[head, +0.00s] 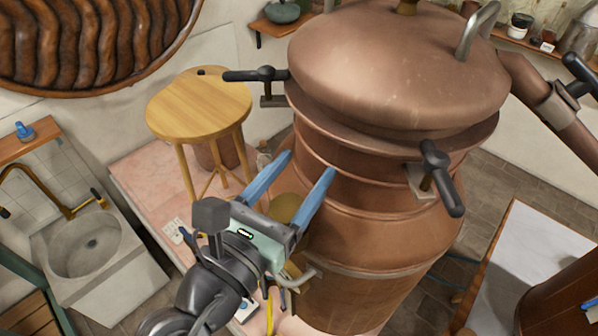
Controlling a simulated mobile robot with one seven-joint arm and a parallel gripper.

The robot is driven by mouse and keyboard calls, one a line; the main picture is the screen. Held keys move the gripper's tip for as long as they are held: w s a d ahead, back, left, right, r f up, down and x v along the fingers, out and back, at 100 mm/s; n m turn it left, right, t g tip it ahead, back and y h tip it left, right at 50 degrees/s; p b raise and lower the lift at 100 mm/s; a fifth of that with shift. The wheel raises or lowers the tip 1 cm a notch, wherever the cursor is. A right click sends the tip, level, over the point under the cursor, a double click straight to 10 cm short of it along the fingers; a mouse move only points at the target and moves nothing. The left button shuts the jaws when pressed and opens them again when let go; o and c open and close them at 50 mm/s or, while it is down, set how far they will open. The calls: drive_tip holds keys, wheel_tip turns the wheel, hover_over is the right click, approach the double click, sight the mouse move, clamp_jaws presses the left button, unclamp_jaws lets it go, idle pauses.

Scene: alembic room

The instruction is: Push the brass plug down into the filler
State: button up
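The large copper still (370,225) fills the middle and right of the head view, with its domed lid (395,65) on top. A small brownish, brass-like piece (407,6) stands on top of the lid, cut off by the upper picture edge. I cannot tell whether it is the brass plug, and the filler cannot be made out. My gripper (308,163) is in front of the still's left side, below the lid. Its two blue fingers are spread apart with nothing held between them. A round, dull brass-coloured surface (285,207) shows behind the fingers, partly hidden.
Black-handled clamps (438,175) stick out around the lid's rim. A metal hoop handle (478,30) rises from the lid. A wooden stool (199,105) stands left of the still, and a sink (88,243) is at far left. A copper pipe (550,100) leaves the right side.

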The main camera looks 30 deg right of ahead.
drive_tip(key=shift+o, duration=1)
drive_tip(key=shift+d, duration=0.2)
drive_tip(key=shift+s+d, duration=0.1)
drive_tip(key=shift+s+a+f, duration=0.1)
drive_tip(key=shift+s+a, duration=0.05)
drive_tip(key=shift+a, duration=0.2)
drive_tip(key=b+v, duration=0.4)
drive_tip(key=v, duration=0.8)
drive_tip(key=shift+a, duration=0.5)
